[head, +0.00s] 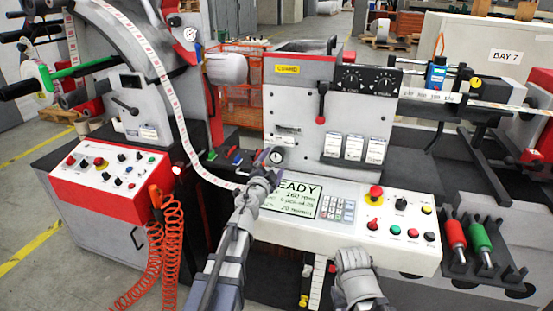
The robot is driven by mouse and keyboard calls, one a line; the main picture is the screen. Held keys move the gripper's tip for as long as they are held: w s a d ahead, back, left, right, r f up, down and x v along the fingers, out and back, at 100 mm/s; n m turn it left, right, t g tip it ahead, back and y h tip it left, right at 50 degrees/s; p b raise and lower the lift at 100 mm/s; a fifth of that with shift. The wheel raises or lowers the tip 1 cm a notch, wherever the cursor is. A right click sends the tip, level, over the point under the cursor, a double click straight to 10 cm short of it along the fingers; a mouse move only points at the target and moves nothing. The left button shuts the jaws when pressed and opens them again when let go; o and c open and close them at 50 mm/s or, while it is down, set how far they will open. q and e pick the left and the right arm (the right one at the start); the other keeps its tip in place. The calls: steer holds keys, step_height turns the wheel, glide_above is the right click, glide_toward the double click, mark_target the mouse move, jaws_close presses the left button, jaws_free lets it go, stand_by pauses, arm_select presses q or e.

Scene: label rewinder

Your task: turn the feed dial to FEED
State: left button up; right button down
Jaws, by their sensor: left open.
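My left gripper (268,166) reaches up from the bottom over the left end of the white control panel (300,233). It is open, with its fingers around or just in front of a small round pale dial (277,155) on the machine's front. I cannot tell whether they touch it. No FEED marking is readable, so I cannot tell which knob is the feed dial. A black knob (400,203) sits on the panel right of the red mushroom button (375,193). My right gripper (355,262) is low in front of the panel; its fingers are not clear.
The display (292,199) reads READY, partly covered by my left gripper. Two black dials (368,81) sit higher on the machine. A red-fronted control box (105,185) and coiled orange hoses (168,250) are at left.

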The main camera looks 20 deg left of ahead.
mark_target(277, 157)
arm_select(q)
steer(key=w, duration=0.3)
steer(key=shift+w, duration=0.25)
steer(key=shift+d, duration=0.1)
steer(key=c, duration=1.4)
